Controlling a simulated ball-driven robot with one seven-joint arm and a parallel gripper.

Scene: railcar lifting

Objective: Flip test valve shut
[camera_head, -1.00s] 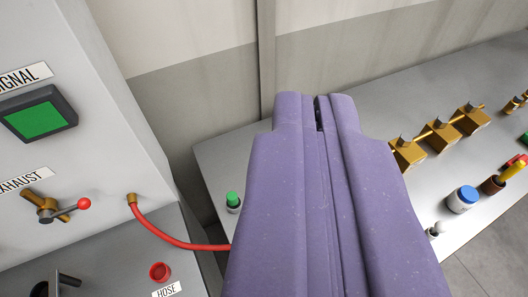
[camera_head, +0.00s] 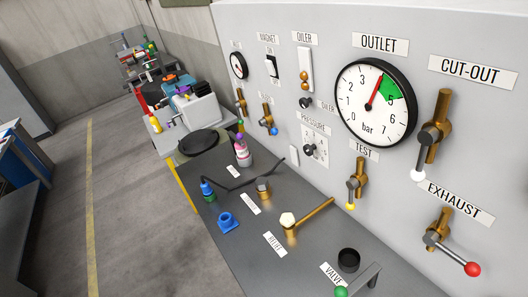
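The test valve (camera_head: 357,181) is on the grey panel below its TEST label (camera_head: 363,149), in the right half of the view. It has a brass body with a dark hub. Its handle hangs down to a yellow tip (camera_head: 351,206). The round pressure gauge (camera_head: 372,118) above it has its red needle pointing up and slightly right, near the start of the green band. My gripper is not in view, so where it is relative to the valve and whether it is open or shut are hidden.
The cut-out valve (camera_head: 434,130) with a white knob and the exhaust valve (camera_head: 438,234) with a red knob are right of the test valve. Below, the bench (camera_head: 245,258) carries a brass relief part (camera_head: 308,217) and a blue fitting (camera_head: 228,222). Open floor (camera_head: 130,215) lies left.

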